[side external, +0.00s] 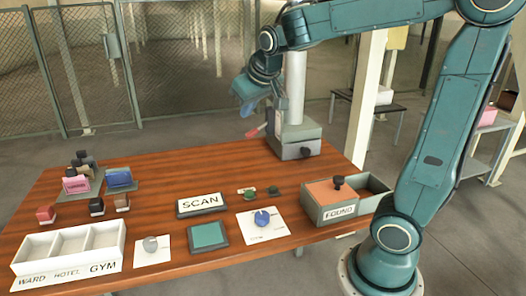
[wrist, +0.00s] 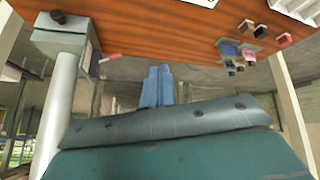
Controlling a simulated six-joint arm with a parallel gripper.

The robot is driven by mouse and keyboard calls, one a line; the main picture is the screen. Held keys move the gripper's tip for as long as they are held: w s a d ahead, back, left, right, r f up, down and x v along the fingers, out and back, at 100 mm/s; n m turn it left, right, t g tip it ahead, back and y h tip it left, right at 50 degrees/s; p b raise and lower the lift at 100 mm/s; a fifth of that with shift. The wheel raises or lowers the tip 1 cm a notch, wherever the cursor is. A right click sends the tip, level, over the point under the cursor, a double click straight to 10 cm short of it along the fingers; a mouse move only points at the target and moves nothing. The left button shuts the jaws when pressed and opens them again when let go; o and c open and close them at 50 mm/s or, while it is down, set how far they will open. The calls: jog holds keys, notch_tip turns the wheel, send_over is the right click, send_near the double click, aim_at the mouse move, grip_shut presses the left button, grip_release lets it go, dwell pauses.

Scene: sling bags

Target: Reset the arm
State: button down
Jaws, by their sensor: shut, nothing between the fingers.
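My gripper (side external: 246,108) hangs in the air over the back of the wooden table (side external: 165,180), left of the white column and grey-green machine (side external: 297,138). Its two blue fingers lie together in the wrist view (wrist: 157,72), with nothing between them. My arm reaches in from the right, bent high above the table. The gripper touches nothing that I can see. A red lever (side external: 256,131) sticks out from the machine just below the gripper; it also shows in the wrist view (wrist: 109,58).
A white bin (side external: 68,250) labelled WARD, HOTEL, GYM stands front left. Several small bags (side external: 77,183) sit behind it. A SCAN plate (side external: 201,204), green pad (side external: 208,236), blue item on a white card (side external: 263,218) and FOUND box (side external: 340,212) occupy the middle and right.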

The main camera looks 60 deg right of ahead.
jog(key=s+a+f+n+y, duration=0.1)
jog(key=s+a, duration=0.4)
jog(key=s, duration=0.4)
jog(key=s+a+f+n+y, duration=0.2)
jog(key=s+a, duration=0.4)
jog(key=s, duration=0.4)
jog(key=shift+f+n+y, duration=0.3)
jog(key=shift+w, duration=0.1)
